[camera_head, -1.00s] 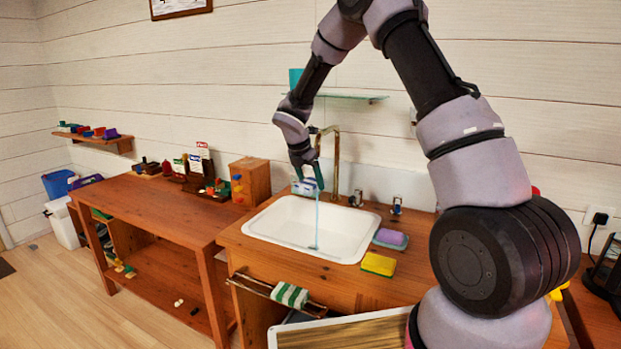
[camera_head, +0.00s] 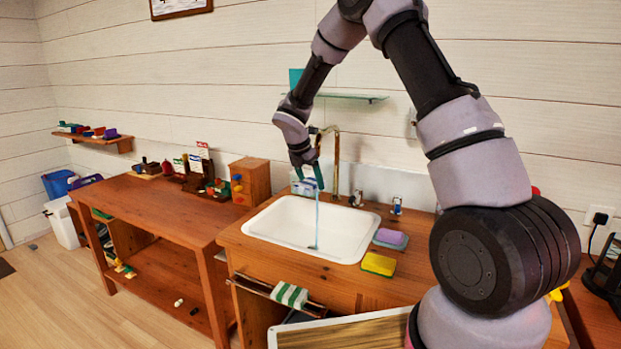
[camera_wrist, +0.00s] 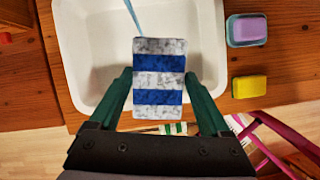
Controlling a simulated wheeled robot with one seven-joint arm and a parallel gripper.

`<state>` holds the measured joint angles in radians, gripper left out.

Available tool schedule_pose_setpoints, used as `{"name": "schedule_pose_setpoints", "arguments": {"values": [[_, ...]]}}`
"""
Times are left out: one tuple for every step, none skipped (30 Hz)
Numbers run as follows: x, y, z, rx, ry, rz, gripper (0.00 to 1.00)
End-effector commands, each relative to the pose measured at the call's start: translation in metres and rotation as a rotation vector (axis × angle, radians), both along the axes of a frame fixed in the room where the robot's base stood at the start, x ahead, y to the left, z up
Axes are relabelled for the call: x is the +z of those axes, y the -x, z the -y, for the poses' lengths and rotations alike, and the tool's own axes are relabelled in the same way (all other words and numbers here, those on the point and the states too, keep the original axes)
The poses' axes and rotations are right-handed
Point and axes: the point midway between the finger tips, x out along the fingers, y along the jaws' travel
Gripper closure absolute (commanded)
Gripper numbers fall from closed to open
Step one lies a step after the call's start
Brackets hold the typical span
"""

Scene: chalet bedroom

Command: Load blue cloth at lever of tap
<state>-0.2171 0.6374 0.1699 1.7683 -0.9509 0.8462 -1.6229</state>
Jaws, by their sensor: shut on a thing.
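My gripper (camera_head: 311,178) is above the back left of the sink and shut on the blue-and-white striped cloth (camera_wrist: 160,61). In the wrist view the cloth lies flat between the two green fingertips, gripped at its side edges. The brass tap (camera_head: 336,160) stands just to the right of my gripper, with its spout partly hidden by my wrist. Water (camera_head: 317,222) runs down into the white sink (camera_head: 286,226). Two small levers stand behind the sink, the left lever (camera_head: 356,198) near the tap's base and the right lever (camera_head: 396,205) further right. The cloth is apart from both.
A purple soap in a dish (camera_head: 390,237) and a yellow sponge (camera_head: 379,264) sit right of the sink. A green-striped cloth (camera_head: 290,295) hangs on the front rail. A glass shelf (camera_head: 350,97) is above the tap.

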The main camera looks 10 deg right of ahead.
Motion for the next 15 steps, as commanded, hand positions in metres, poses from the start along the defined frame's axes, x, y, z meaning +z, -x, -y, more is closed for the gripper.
{"name": "schedule_pose_setpoints", "arguments": {"values": [[0.001, 0.001, 0.000, 0.000, 0.000, 0.000, 0.81], [0.002, 0.003, -0.001, 0.000, 0.000, 0.000, 0.81], [0.004, 0.005, -0.001, 0.001, 0.000, 0.000, 0.81], [0.006, 0.007, -0.001, 0.001, 0.000, 0.000, 0.81], [0.009, 0.010, -0.002, 0.001, 0.000, 0.001, 0.81], [0.011, 0.013, -0.002, 0.002, 0.000, 0.002, 0.81], [0.013, 0.015, -0.003, 0.001, 0.000, 0.001, 0.81], [0.015, 0.018, -0.003, 0.001, 0.000, 0.000, 0.81], [0.018, 0.021, -0.003, 0.001, 0.000, 0.001, 0.81], [0.020, 0.023, -0.004, 0.002, 0.000, 0.002, 0.81], [0.021, 0.025, -0.004, 0.001, 0.000, 0.001, 0.81], [0.024, 0.029, -0.005, 0.001, 0.000, 0.000, 0.81], [0.025, 0.031, -0.005, 0.001, 0.000, 0.000, 0.81], [0.028, 0.033, -0.005, 0.001, 0.000, 0.001, 0.81], [0.030, 0.036, -0.006, 0.002, 0.000, 0.002, 0.81]]}}
